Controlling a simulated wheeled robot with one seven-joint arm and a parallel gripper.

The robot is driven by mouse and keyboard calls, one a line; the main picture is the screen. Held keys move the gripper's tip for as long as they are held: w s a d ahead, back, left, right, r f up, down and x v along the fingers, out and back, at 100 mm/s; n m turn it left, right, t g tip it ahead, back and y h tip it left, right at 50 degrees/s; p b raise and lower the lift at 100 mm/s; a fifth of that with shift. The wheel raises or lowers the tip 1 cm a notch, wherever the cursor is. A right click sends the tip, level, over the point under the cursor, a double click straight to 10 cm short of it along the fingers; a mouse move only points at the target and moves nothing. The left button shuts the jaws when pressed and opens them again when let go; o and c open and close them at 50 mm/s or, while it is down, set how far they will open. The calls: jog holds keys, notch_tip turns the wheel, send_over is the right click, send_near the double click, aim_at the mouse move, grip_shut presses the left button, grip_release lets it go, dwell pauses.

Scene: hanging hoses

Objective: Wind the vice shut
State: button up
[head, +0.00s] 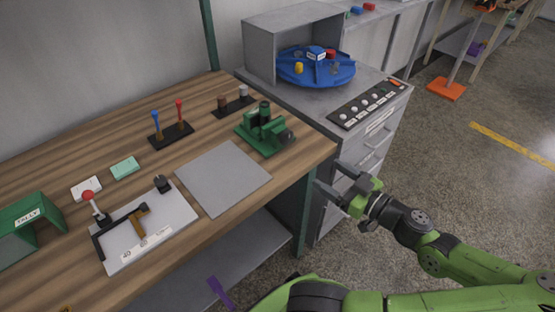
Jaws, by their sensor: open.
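The green vice (265,128) stands on the wooden bench near its right back corner. A dark round part (285,137), which looks like its handle or screw end, sits on its right side facing the bench edge. The gap between the jaws is too small to judge in this view. My gripper (328,181) is off the right edge of the bench, in front of and right of the vice, with nothing between its fingers. It is open, its fingers pointing left, apart from the vice.
A grey plate (222,178) lies in front of the vice. Left are a lever board (185,219), two upright levers (171,133) and a green box (28,228). A grey cabinet (365,135) with a blue turntable (316,68) and a knob strip (368,105) stands behind my gripper.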

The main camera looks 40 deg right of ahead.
jog(key=h, duration=0.1)
jog(key=b, duration=0.2)
send_near(289, 139)
jog(key=shift+t, duration=0.3)
jog(key=w, duration=0.8)
jog(key=shift+w+a+f, duration=0.2)
jog(key=shift+w+f, duration=0.05)
jog(key=c, duration=1.1)
jog(key=shift+o, duration=0.2)
